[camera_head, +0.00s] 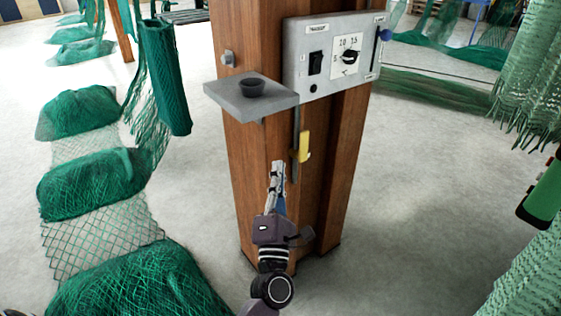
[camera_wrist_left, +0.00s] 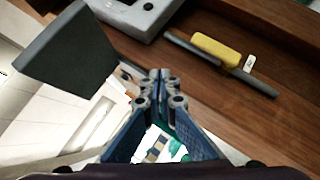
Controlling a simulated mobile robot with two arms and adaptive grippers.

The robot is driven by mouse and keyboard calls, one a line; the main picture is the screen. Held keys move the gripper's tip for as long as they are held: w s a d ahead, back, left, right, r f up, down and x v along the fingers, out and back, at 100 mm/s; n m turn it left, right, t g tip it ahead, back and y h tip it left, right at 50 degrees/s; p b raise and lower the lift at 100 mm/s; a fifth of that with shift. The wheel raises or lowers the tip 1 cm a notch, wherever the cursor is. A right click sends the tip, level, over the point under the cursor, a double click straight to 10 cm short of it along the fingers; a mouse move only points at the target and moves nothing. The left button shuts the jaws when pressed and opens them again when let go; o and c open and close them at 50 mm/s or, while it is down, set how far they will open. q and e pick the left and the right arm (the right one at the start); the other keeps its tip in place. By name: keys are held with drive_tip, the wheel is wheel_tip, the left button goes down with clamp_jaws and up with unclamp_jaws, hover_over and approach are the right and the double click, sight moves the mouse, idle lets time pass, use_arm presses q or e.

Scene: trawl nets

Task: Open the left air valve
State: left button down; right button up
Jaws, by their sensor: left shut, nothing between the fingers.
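A yellow handle (camera_head: 303,147) sits on a thin dark vertical pipe (camera_head: 295,125) on the front of the wooden post, below the control box. It looks like the air valve and lies along the pipe. In the left wrist view the yellow handle (camera_wrist_left: 215,50) is at the upper right, with a small white tag beside it. My left gripper (camera_head: 278,166) is in front of the post, a little left of and below the handle. Its fingers are together and empty, and in the left wrist view the fingertips (camera_wrist_left: 160,76) are apart from the handle. My right gripper is not in view.
A grey shelf (camera_head: 225,92) with a dark cup juts out above my left gripper. A grey control box (camera_head: 330,60) with a switch and dial is fixed to the wooden post (camera_head: 240,150). Green nets (camera_head: 95,180) lie left; others hang right. Floor beside the post is clear.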

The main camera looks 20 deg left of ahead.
use_arm(q)
drive_tip(key=shift+s, duration=0.4)
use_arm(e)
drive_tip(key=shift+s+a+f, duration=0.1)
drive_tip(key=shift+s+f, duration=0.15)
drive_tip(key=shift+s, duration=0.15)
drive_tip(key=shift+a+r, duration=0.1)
